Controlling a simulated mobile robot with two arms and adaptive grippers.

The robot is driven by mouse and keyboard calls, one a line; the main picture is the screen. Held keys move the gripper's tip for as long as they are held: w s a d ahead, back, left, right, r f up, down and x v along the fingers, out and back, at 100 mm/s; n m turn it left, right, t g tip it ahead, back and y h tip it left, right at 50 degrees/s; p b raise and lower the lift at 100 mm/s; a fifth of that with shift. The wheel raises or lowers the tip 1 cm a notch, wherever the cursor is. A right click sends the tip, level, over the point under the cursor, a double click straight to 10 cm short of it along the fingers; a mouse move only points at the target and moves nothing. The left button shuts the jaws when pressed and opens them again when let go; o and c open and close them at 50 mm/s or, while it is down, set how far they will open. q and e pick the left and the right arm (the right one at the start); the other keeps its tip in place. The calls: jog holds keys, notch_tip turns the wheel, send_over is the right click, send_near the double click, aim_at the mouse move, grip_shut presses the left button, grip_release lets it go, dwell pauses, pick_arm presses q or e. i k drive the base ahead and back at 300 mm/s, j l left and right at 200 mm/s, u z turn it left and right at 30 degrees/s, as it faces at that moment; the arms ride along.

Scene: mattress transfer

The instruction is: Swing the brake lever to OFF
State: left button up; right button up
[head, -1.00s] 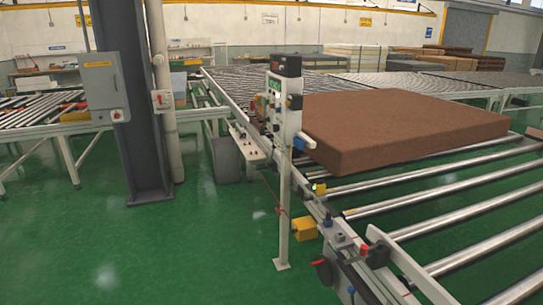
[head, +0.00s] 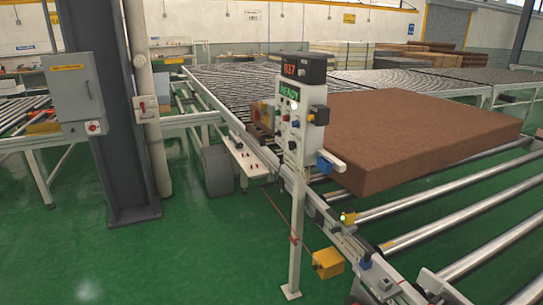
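No part that I can clearly tell to be the brake lever shows in the head view. A control post (head: 297,215) stands in front of the roller conveyor, with a button panel (head: 300,118) and a display reading "037" and "READY". Small fittings, one blue (head: 365,262), sit on the conveyor's side rail near the bottom. A large brown mattress block (head: 420,138) lies flat on the rollers behind the post. Neither of my grippers is in view.
A dark column (head: 110,130) with a grey electrical box (head: 73,90) and a pale pipe stand at left. Green floor (head: 200,260) is open at front left.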

aim_at(279, 171)
jog(key=i+j, duration=1.3)
jog(key=i, duration=0.15)
jog(key=l+z, duration=0.05)
